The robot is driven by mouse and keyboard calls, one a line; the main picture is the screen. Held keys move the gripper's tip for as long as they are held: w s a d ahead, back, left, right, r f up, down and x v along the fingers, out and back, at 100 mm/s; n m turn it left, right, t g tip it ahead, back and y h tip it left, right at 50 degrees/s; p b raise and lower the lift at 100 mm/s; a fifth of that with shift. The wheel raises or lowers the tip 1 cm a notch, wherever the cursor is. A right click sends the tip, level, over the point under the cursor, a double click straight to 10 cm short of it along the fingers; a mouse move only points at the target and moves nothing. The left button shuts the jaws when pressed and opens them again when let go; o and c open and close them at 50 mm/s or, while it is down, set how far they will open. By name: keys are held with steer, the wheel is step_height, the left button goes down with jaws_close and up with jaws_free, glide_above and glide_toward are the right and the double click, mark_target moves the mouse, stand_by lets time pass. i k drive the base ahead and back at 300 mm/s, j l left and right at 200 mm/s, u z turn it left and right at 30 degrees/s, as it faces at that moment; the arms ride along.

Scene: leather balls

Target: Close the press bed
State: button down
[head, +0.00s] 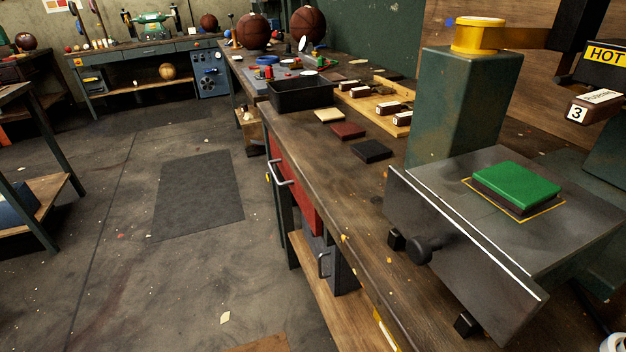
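The press bed (540,245) is a dark grey metal slab at the right, with a white line along its front edge. It appears to stick out from the press toward the front of the bench. A dark round knob (424,249) is on its front face. A green pad on a dark block (516,186) lies on the bed inside a yellow outlined square. The green press column (462,108) stands behind it with a yellow cap (479,34). My gripper is not in view.
The wooden bench (345,200) runs back to the left, with leather swatches (372,151), a black bin (300,94) and stamps in a wooden tray (390,104). A "HOT" sign (606,54) and a stamp marked 3 (594,106) hang at the upper right. The floor (130,260) at left is mostly clear.

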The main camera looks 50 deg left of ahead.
mark_target(503, 265)
steer(key=k+j+u, duration=0.15)
steer(key=u, duration=0.25)
steer(key=k+l+u, duration=0.1)
steer(key=k+l, duration=0.15)
steer(key=k+l+u, duration=0.1)
steer(key=k, duration=0.35)
steer(key=l, duration=0.1)
